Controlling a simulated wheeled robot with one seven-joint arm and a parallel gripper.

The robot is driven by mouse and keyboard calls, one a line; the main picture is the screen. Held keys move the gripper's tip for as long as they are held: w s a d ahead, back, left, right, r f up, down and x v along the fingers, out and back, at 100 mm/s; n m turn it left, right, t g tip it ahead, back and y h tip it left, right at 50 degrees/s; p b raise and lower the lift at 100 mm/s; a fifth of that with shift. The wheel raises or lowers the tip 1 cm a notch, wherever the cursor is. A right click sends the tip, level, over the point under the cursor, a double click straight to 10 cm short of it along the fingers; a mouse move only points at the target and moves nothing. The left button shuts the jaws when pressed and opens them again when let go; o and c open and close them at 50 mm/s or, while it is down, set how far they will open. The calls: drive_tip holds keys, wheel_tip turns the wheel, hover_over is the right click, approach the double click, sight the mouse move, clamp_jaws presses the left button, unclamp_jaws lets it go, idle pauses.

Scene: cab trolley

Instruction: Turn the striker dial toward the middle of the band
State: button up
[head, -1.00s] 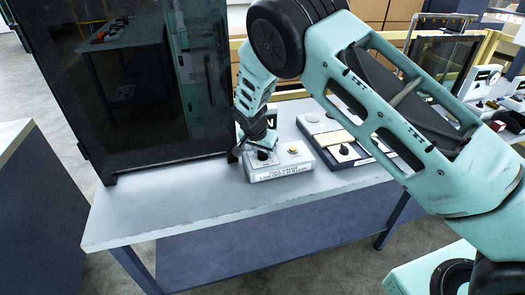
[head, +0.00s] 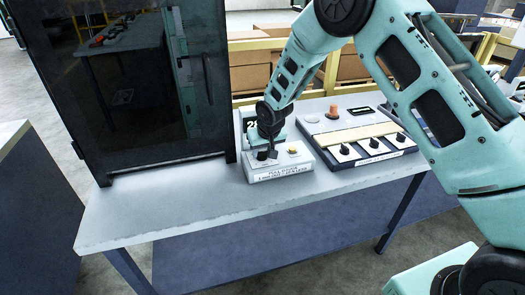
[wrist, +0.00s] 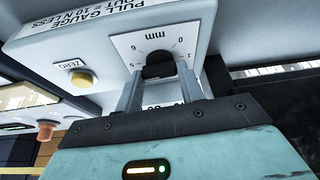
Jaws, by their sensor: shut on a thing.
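The dial is a black knob (wrist: 158,68) on a white plate marked "mm", set in the pale pull gauge box (head: 283,171). In the wrist view, my gripper (wrist: 157,78) has one finger on each side of this knob and is shut on it. The fingers cover part of the scale, so I cannot read the knob's setting. In the head view, my gripper (head: 265,153) comes down onto the left part of the box's top and hides most of the knob. A yellow button marked ZERO (wrist: 81,78) is beside the dial plate.
A dark panel with several controls, among them an orange knob (head: 333,112) and black knobs (head: 373,143), lies right of the box. A tall dark glass cabinet (head: 125,90) stands on the left. The front of the grey table (head: 150,215) is clear.

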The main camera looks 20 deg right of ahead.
drive_tip(key=n, duration=0.2)
drive_tip(key=n+y+p, duration=0.1)
drive_tip(key=n, duration=0.1)
drive_tip(key=n+g+y+p, duration=0.1)
drive_tip(key=n, duration=0.1)
drive_tip(key=shift+w+d+r, duration=0.1)
drive_tip(key=shift+w+d, duration=0.05)
drive_tip(key=shift+d, duration=0.1)
drive_tip(key=n+y, duration=0.1)
drive_tip(key=n, duration=0.2)
drive_tip(key=n+g+p, duration=0.1)
drive_tip(key=n, duration=0.2)
drive_tip(key=shift+w+g+y, duration=0.1)
drive_tip(key=shift+g+y, duration=0.2)
drive_tip(key=shift+y, duration=0.1)
drive_tip(key=o, duration=1)
drive_tip(key=b+v, duration=0.2)
drive_tip(key=v, duration=1.5)
drive_tip(key=shift+b, duration=0.3)
drive_tip(key=shift+w+r, duration=0.1)
drive_tip(key=shift+r, duration=0.05)
